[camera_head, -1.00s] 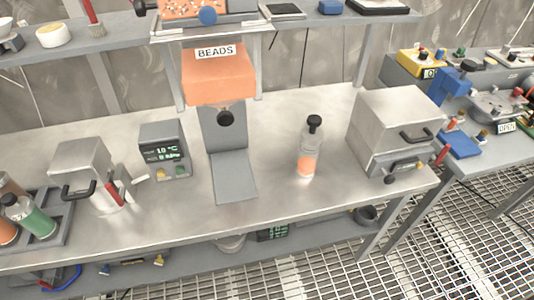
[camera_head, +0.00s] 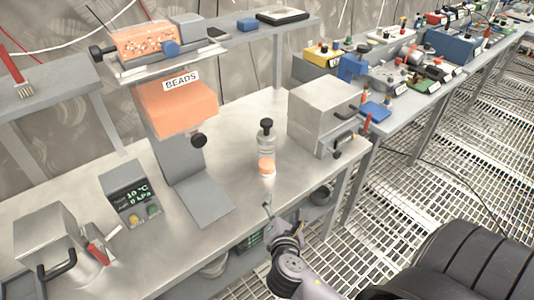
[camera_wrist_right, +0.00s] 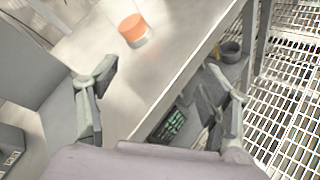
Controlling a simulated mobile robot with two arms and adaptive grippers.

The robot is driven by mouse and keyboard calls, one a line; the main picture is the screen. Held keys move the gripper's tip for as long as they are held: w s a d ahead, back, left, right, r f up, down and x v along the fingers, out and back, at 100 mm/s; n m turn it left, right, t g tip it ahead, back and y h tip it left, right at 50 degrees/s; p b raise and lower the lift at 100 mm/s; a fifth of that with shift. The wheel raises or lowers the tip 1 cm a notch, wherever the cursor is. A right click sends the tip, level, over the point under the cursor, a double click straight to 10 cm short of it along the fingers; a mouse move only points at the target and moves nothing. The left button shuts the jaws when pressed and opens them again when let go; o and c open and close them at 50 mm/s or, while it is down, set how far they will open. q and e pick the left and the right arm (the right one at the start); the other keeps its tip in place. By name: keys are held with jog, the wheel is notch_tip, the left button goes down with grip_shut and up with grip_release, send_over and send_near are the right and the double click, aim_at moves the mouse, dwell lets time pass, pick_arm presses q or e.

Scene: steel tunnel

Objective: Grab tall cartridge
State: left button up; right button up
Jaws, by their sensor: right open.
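The tall cartridge (camera_head: 266,150) is a clear cylinder with a black cap and orange contents at its bottom. It stands upright on the steel bench, between the bead dispenser and the grey box. In the right wrist view its orange lower end (camera_wrist_right: 133,30) shows at the top, beyond the fingers. My right gripper (camera_head: 282,214) is at the bench's front edge, nearer to me than the cartridge and apart from it. In the right wrist view the right gripper's fingers (camera_wrist_right: 165,88) are spread wide with nothing between them. My left gripper is not in view.
The bead dispenser (camera_head: 180,110) stands left of the cartridge, and a grey box with a black handle (camera_head: 322,112) stands to its right. The bench top (camera_head: 240,190) around the cartridge is clear. A lower shelf under the bench holds a dark cup (camera_head: 321,194).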

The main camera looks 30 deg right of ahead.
aim_at(267, 146)
jog(key=w+a+r+n+t, duration=0.2)
jog(key=w+r+n+t, duration=0.15)
jog(key=r+n, duration=0.45)
jog(key=shift+n+t+h, duration=0.35)
jog(key=shift+n+h, duration=0.05)
jog(key=shift+h, duration=0.1)
jog(key=p+x, duration=0.2)
jog(key=x, duration=0.9)
jog(key=shift+w+d, duration=0.25)
jog(key=shift+d, duration=0.1)
jog(key=p+x, duration=0.1)
jog(key=x, duration=0.4)
jog(key=shift+w+d+f, duration=0.1)
jog(key=shift+w+d, duration=0.1)
jog(key=shift+d, duration=0.15)
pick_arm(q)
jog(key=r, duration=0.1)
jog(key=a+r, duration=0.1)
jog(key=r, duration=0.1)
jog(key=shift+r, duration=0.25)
pick_arm(e)
jog(key=shift+s, duration=0.1)
jog(key=shift+c, duration=0.3)
grip_shut()
